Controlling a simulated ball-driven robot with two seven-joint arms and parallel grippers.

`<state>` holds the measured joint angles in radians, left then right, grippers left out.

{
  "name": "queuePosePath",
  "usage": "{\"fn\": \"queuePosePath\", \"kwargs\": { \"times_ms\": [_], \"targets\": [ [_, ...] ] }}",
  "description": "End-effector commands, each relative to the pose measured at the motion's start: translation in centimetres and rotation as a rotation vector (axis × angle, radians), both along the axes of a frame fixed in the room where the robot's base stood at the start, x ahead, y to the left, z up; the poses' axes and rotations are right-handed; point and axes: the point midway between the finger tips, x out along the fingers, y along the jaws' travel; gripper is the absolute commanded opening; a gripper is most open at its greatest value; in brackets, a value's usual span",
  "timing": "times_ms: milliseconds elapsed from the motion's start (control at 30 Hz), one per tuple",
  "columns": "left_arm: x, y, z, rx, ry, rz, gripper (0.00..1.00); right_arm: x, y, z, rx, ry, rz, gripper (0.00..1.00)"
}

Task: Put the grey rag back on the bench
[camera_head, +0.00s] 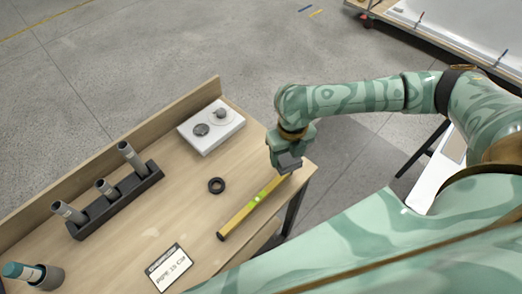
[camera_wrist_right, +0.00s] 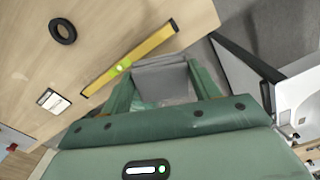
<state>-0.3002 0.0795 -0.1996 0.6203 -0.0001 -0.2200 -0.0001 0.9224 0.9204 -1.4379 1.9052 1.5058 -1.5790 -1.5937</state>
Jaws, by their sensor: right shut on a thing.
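The grey rag (camera_head: 289,162) is a small, flat grey block shape at the right end of the wooden bench (camera_head: 195,185). My right gripper (camera_head: 287,155) is shut on it, over the bench's right corner. In the right wrist view, the rag (camera_wrist_right: 160,77) sits between the two green fingers, close beside the yellow level. I cannot tell whether the rag touches the bench. My left gripper is not in view.
A yellow level (camera_head: 245,213) lies beside the rag, with a black ring (camera_head: 216,185) to its left. A white box with two round parts (camera_head: 211,139), a dark rack of pipes (camera_head: 115,200), a label card (camera_head: 169,267) and a teal-topped cylinder in a cup (camera_head: 33,273) are also on the bench.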

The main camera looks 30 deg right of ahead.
Motion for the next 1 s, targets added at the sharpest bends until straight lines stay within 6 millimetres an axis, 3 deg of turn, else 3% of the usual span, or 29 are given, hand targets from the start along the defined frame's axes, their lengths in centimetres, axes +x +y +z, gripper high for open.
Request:
{"fn": "queuePosePath", "kwargs": {
  "times_ms": [367,500,700,867,1000],
  "targets": [
    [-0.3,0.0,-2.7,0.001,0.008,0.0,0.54,7.9,1.0,-3.9,0.003,0.0,-0.004,0.4],
    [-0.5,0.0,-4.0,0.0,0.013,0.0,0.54,10.0,1.3,-6.5,0.002,0.002,-0.003,0.4],
    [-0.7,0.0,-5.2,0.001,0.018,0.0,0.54,12.1,1.5,-8.7,0.003,0.001,-0.003,0.4],
    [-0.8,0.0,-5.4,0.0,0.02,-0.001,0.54,12.7,1.5,-9.3,0.003,0.001,-0.002,0.4],
    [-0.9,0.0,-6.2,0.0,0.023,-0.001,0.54,13.0,1.6,-11.2,0.002,0.004,-0.003,0.4]
  ]
}}
